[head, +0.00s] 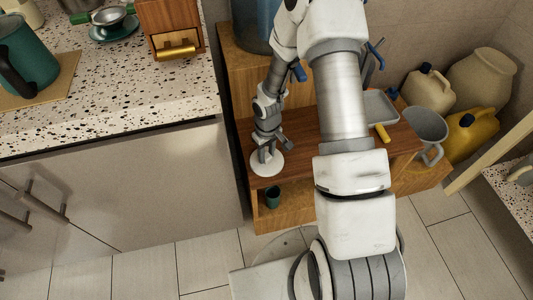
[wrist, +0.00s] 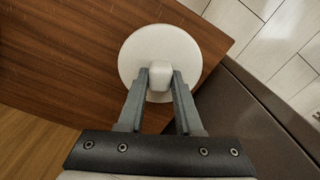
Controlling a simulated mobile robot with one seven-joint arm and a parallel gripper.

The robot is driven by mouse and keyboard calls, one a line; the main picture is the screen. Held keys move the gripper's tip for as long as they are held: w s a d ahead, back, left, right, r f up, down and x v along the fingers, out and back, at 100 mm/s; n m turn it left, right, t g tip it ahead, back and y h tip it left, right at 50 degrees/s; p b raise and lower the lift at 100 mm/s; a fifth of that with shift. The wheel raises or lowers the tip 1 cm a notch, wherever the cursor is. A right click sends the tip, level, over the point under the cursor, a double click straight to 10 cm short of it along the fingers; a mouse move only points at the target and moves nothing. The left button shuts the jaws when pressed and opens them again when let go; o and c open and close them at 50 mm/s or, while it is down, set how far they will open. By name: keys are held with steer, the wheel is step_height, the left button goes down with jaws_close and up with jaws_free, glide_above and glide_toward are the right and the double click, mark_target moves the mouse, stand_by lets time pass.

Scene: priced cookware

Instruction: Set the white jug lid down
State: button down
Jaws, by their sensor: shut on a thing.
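The white jug lid (head: 267,162) is a round disc with a squarish knob. In the wrist view the lid (wrist: 130,62) lies over the corner of a brown wooden shelf top (wrist: 60,60). My gripper (wrist: 160,78) is shut on the lid's knob from above, one finger on each side. In the head view my gripper (head: 266,146) is at the left end of the wooden shelf (head: 300,160), with the lid below it. I cannot tell whether the lid touches the wood.
A dark green cup (head: 272,198) stands in the shelf's lower opening. A grey tray (head: 380,107), a grey jug (head: 427,130) and a yellow canister (head: 472,130) are to the right. The counter cabinet (head: 140,180) is close on the left.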

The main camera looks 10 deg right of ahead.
steer(key=c, duration=0.6)
jaws_free()
steer(key=shift+r, duration=0.1)
step_height(320, 180, up, 13)
steer(key=p, duration=0.5)
step_height(320, 180, up, 10)
steer(key=m+t+h, duration=0.1)
glide_above(267, 155)
steer(key=s+d, duration=0.1)
steer(key=d, duration=0.1)
steer(key=s+r+m+t, duration=0.15)
steer(key=s+r, duration=0.35)
steer(key=r, duration=0.6)
steer(key=s+r+t, duration=0.1)
steer(key=s+r, duration=0.2)
steer(key=s, duration=0.1)
steer(key=s+a+r+m, duration=0.1)
steer(key=s+r, duration=0.2)
steer(key=s, duration=0.2)
steer(key=s+r+m+t, duration=0.1)
steer(key=s+r, duration=0.3)
steer(key=shift+s+a+r+t+y, duration=0.15)
steer(key=shift+s+t+y, duration=0.1)
steer(key=shift+t+y, duration=0.15)
